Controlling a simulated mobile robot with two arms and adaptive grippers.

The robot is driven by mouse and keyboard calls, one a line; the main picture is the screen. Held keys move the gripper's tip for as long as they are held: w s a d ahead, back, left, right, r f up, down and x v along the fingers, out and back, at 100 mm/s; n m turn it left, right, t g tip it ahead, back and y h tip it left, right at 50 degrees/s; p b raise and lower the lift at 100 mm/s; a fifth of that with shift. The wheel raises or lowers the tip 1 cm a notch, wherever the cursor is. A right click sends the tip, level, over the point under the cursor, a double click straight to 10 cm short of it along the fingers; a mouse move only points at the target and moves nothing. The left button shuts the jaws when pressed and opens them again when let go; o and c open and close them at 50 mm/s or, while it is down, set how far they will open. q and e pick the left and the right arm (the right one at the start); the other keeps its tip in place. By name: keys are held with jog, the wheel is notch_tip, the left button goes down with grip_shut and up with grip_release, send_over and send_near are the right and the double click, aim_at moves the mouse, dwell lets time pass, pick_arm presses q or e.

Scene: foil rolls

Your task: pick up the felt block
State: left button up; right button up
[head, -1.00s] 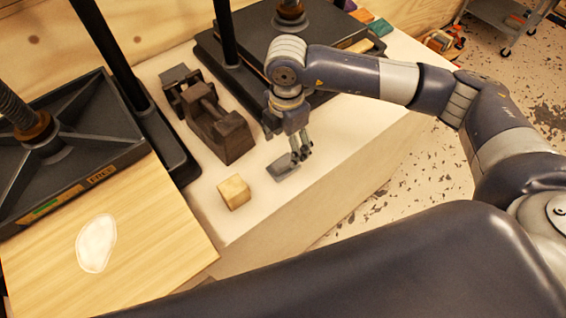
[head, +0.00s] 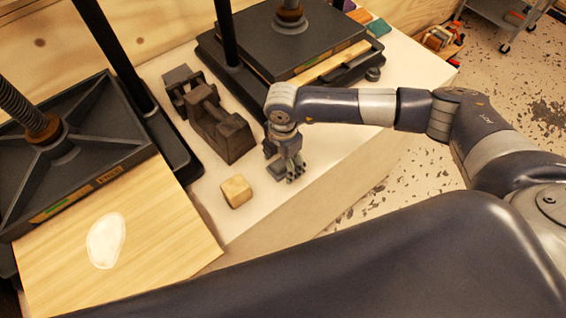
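My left gripper is not in view.
A black press (head: 300,40) is at the back, and another (head: 75,140) is at the left. A light wooden board (head: 160,230) with a white patch lies front left.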

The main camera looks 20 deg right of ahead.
aim_at(284, 165)
jog(key=c, duration=0.9)
jog(key=shift+r, duration=0.15)
jog(key=shift+r+b, duration=0.55)
jog(key=shift+b, duration=0.05)
jog(key=shift+s+a+r+b, duration=0.1)
jog(key=shift+s+r+b, duration=0.2)
jog(key=shift+r, duration=0.2)
jog(key=shift+s+r+b, duration=0.2)
jog(key=shift+r+b, duration=0.2)
jog(key=shift+r, duration=0.05)
jog(key=s+r+b, duration=0.1)
jog(key=s+b, duration=0.3)
jog(key=s, duration=1.1)
jog(key=shift+a+r+b, duration=0.35)
jog(key=shift+a+r, duration=0.05)
jog(key=shift+a, duration=0.05)
jog(key=shift+o, duration=0.4)
